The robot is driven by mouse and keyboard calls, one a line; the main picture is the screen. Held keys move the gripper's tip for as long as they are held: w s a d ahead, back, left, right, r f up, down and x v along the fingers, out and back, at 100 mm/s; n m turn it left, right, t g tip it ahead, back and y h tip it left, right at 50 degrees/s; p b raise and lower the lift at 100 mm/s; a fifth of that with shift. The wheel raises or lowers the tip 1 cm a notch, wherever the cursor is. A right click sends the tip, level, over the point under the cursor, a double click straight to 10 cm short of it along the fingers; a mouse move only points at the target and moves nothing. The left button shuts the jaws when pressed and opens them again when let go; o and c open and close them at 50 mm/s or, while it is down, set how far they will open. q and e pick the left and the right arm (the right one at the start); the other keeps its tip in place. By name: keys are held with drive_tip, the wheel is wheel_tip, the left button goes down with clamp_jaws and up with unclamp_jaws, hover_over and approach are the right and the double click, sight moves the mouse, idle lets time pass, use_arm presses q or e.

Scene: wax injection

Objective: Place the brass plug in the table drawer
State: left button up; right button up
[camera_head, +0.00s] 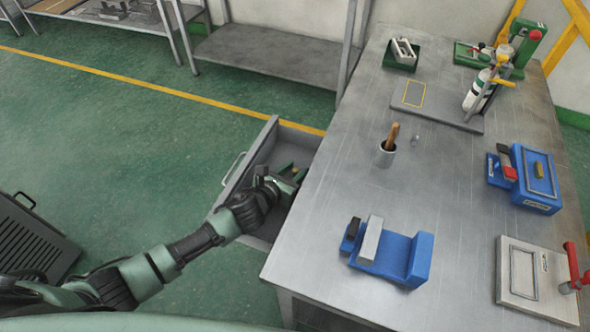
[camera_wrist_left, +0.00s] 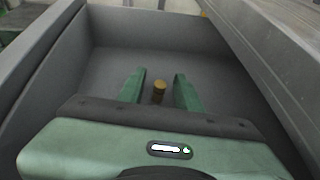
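The table drawer (camera_head: 250,152) is pulled open on the left side of the steel table (camera_head: 335,185). My left gripper (camera_head: 290,173) reaches down into it. In the left wrist view the drawer (camera_wrist_left: 110,62) has grey walls and a bare grey floor. The brass plug (camera_wrist_left: 159,91) is inside the drawer, upright, between the two green fingers of my left gripper (camera_wrist_left: 160,90). The fingers are apart, with a gap on each side of the plug. The plug's lower end is hidden behind the gripper body. My right gripper is in neither view.
The table edge (camera_wrist_left: 258,62) runs close along the right of the drawer. On the table stand a blue fixture (camera_head: 405,255), a cup with a wooden handle (camera_head: 386,155) and a blue vise-like unit (camera_head: 535,190).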

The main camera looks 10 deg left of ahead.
use_arm(q)
drive_tip(key=shift+r, duration=0.1)
drive_tip(key=shift+s+r, duration=0.1)
drive_tip(key=shift+r, duration=0.05)
drive_tip(key=v, duration=1.2)
drive_tip(key=shift+p, duration=0.35)
